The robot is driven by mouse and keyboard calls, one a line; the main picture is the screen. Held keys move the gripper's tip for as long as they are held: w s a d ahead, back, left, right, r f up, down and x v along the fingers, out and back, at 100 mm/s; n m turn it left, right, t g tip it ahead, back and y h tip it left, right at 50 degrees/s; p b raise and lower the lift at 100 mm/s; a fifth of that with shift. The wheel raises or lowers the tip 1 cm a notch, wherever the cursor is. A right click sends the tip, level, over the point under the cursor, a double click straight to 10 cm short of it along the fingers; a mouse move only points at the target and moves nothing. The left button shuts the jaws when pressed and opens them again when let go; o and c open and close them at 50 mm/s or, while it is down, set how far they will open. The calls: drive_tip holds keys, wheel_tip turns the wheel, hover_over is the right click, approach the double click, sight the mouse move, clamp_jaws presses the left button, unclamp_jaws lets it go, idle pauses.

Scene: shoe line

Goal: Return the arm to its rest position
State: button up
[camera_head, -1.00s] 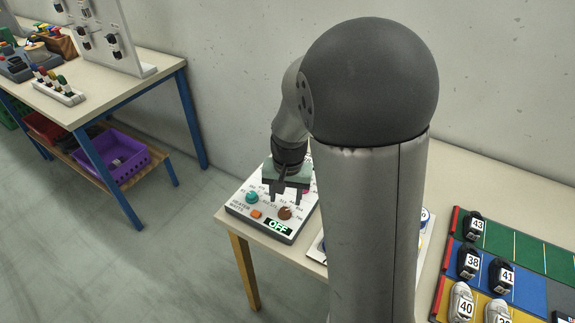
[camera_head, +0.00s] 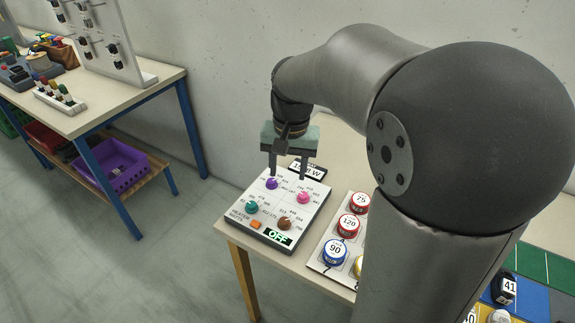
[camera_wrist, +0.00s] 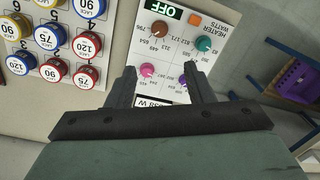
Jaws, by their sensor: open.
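My gripper (camera_head: 288,168) is open and empty. In the head view it hangs over the far part of the heater control panel (camera_head: 240,226), fingers pointing down. In the wrist view the fingers (camera_wrist: 158,85) spread on either side of the pink and purple knobs, and the display and orange button (camera_wrist: 193,20) show beyond. I cannot tell the exact height above the panel.
Numbered lace discs (camera_head: 335,251) stand on a white board right of the panel. Numbered shoes (camera_head: 503,285) lie on coloured lanes at the lower right. A second table (camera_head: 110,103) with a purple crate (camera_head: 112,168) below stands left. Open floor lies between the tables.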

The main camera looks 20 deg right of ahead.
drive_tip(key=shift+s, duration=0.1)
drive_tip(key=s+f+n, duration=0.2)
drive_tip(key=s, duration=0.6)
drive_tip(key=s+a+f+n, duration=0.1)
drive_tip(key=s+f+n, duration=0.2)
drive_tip(key=s, duration=0.6)
drive_tip(key=shift+s+a+f+h, duration=0.25)
drive_tip(key=shift+a+h, duration=0.05)
idle(0.6)
